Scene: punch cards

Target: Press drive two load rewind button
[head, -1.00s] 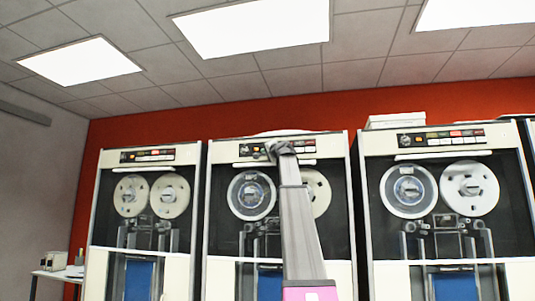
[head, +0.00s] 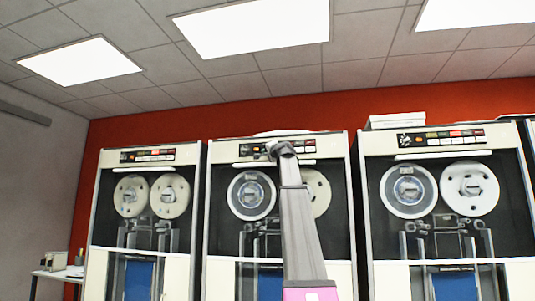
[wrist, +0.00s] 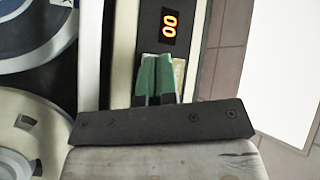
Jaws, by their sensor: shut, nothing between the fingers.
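Three cream tape drives stand in a row in the head view. The middle drive (head: 230,226) has a dark control panel (head: 303,143) with small coloured buttons along its top. My gripper (head: 271,150) is at this panel, with my arm rising in front of the drive. In the wrist view my gripper (wrist: 155,72) is shut and empty, its green fingertips together over the dark panel strip. The load rewind button cannot be made out; the gripper covers part of the panel. Contact with a button cannot be told.
The left drive (head: 98,230) and right drive (head: 365,230) flank the middle one, with narrow gaps. Tape reels (head: 251,195) lie below the panel, partly behind my arm. A side table (head: 50,274) stands at far left.

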